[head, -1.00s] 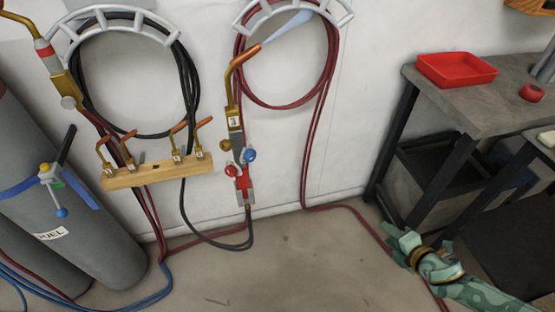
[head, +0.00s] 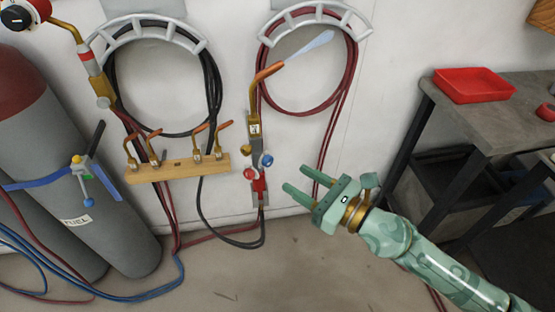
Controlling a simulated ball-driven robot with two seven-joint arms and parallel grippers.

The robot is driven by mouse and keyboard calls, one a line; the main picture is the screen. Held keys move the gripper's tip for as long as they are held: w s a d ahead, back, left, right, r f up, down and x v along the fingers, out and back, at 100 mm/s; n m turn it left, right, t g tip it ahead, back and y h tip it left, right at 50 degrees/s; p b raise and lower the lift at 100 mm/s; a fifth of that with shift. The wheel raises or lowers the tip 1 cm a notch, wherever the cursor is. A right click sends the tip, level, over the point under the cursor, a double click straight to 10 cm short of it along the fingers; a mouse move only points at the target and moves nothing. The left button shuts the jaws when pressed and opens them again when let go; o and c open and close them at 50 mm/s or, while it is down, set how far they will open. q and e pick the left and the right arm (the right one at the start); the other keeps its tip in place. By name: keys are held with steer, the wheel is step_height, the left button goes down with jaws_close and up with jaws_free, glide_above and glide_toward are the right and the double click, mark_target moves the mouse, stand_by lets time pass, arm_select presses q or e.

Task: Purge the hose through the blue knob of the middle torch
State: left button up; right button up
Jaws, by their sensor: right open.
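The torch (head: 254,130) in the middle of the picture hangs upright against the wall, with a copper tip bent up to the right. A pale bluish plume (head: 308,47) extends from the tip. Its blue knob (head: 266,160) is on the right side of the body, and its red knob (head: 250,174) is lower on the left. My right gripper (head: 294,179) is open and empty, its green fingers pointing left toward the torch. The fingertips are just right of and below the blue knob in the picture, with a gap visible. My left gripper is out of view.
A wooden rack (head: 178,167) with several copper nozzles is left of the torch. Grey cylinders (head: 70,190) stand at far left. Dark red hose (head: 351,85) loops on a wall hanger. A workbench (head: 463,120) with a red tray (head: 473,85) stands at right.

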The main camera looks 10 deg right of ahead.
mark_target(270, 163)
steer(key=x, duration=0.7)
steer(key=shift+w+f, duration=0.1)
steer(key=shift+w, duration=0.05)
steer(key=c, duration=1)
